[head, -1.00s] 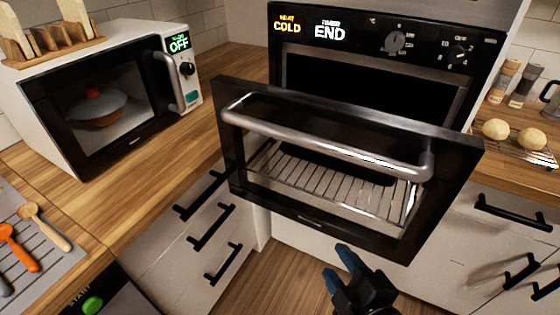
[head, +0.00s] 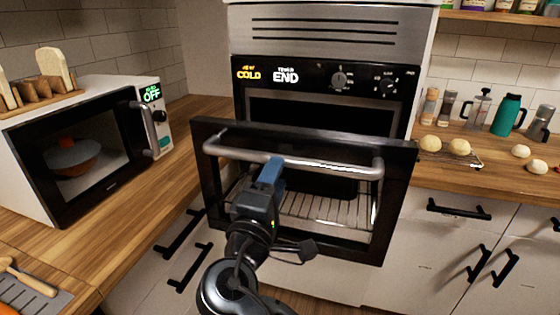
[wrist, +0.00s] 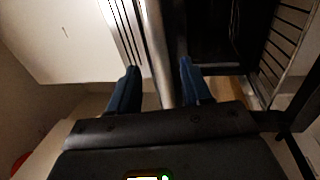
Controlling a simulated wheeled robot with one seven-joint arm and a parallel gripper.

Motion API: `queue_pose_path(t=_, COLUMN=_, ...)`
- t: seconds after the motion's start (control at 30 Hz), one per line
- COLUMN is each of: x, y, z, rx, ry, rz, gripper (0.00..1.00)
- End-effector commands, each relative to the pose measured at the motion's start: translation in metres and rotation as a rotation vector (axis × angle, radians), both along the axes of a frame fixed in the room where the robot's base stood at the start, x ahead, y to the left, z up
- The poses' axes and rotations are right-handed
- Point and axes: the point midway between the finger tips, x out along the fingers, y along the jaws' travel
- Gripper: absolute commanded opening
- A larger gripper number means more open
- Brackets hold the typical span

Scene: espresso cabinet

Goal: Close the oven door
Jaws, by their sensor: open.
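The oven door (head: 396,205) stands partly open, tilted out from the black oven front, with its top edge away from the opening. Its silver bar handle (head: 335,169) runs across near the top edge. A wire rack shows through the door window. My gripper (head: 270,172) is at the handle, left of the bar's middle, and covers part of the door. In the wrist view, the open blue fingers (wrist: 158,82) lie on either side of the handle bar (wrist: 158,40), with gaps showing. I cannot tell whether either finger touches it.
A microwave (head: 90,140) stands on the left counter. Drawers with black handles are below it, left of the door. On the right counter (head: 450,178) are dough balls, spice jars and a green flask (head: 507,114). The oven display (head: 268,75) reads COLD and END.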

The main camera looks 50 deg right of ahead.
Motion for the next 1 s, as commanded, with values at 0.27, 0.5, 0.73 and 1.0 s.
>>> queue_pose_path(t=0.27, x=0.014, y=-0.038, z=0.010, rx=0.000, ry=0.001, rz=-0.001, gripper=0.48)
queue_pose_path(t=0.5, x=0.018, y=-0.050, z=0.010, rx=0.001, ry=0.000, rz=0.001, gripper=0.48)
queue_pose_path(t=0.73, x=0.018, y=-0.050, z=0.010, rx=0.001, ry=0.000, rz=0.002, gripper=0.47)
queue_pose_path(t=1.0, x=0.018, y=-0.049, z=0.010, rx=0.001, ry=0.001, rz=0.002, gripper=0.21)
